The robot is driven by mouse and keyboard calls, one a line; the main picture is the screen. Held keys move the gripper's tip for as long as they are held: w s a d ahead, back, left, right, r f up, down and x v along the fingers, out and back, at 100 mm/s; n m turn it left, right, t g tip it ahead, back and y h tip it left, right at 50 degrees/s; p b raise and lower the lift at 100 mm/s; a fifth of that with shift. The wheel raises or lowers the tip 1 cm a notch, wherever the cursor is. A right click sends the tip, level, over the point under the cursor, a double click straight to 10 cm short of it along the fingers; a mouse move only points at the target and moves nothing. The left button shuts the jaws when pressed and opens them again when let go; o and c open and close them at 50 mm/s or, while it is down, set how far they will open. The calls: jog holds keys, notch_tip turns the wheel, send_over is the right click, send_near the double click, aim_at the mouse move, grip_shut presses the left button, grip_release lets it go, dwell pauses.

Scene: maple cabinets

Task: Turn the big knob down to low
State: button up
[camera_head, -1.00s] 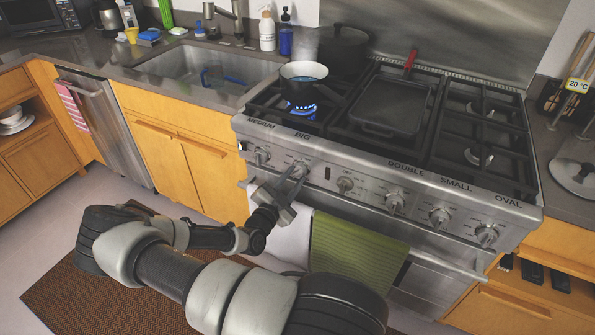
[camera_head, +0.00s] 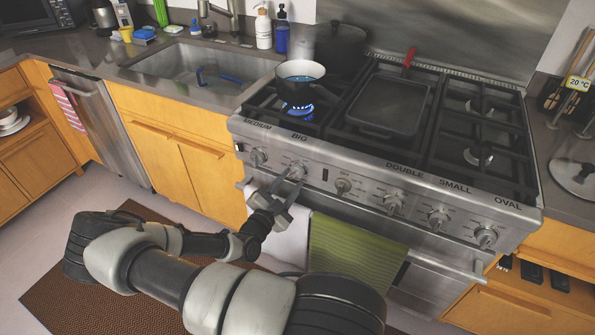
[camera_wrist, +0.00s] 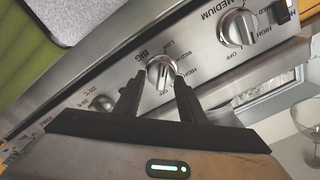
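The big knob (camera_head: 298,170) is on the stove's front panel under the label BIG, second from the left. My gripper (camera_head: 288,182) is in front of the panel at this knob. In the wrist view my gripper (camera_wrist: 160,79) has its two dark fingers apart, one on each side of the knob, with nothing held. I cannot tell whether the tips touch it. A blue flame (camera_head: 299,109) burns under the pot.
A pot (camera_head: 300,76) with blue contents sits over the flame. The medium knob (camera_head: 257,157) is just left of the big one; the oven knob (camera_head: 343,186) is to its right. An oven handle with a white towel (camera_head: 287,243) and a green towel (camera_head: 352,255) runs below.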

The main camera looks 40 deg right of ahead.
jog(key=v, duration=0.9)
jog(key=shift+p, duration=0.45)
jog(key=shift+a, duration=0.15)
dwell(0.3)
jog(key=s+a+r+n+y+p, duration=0.3)
jog(key=s+a+r+n+y, duration=0.2)
jog(key=r, duration=1)
jog(key=s+a+r+n+y+p, duration=0.4)
jog(key=a+r+n, duration=0.5)
jog(key=r, duration=0.6)
jog(key=s+a+r+n+g+y+p, duration=0.1)
jog(key=s+a+r+n+y+p, duration=0.3)
jog(key=r, duration=1.2)
jog(key=s+a+n+y, duration=0.2)
jog(key=a+n+y, duration=0.1)
jog(key=shift+a+n+y, duration=0.2)
jog(key=shift+n+y, duration=0.1)
jog(key=shift+d, duration=0.1)
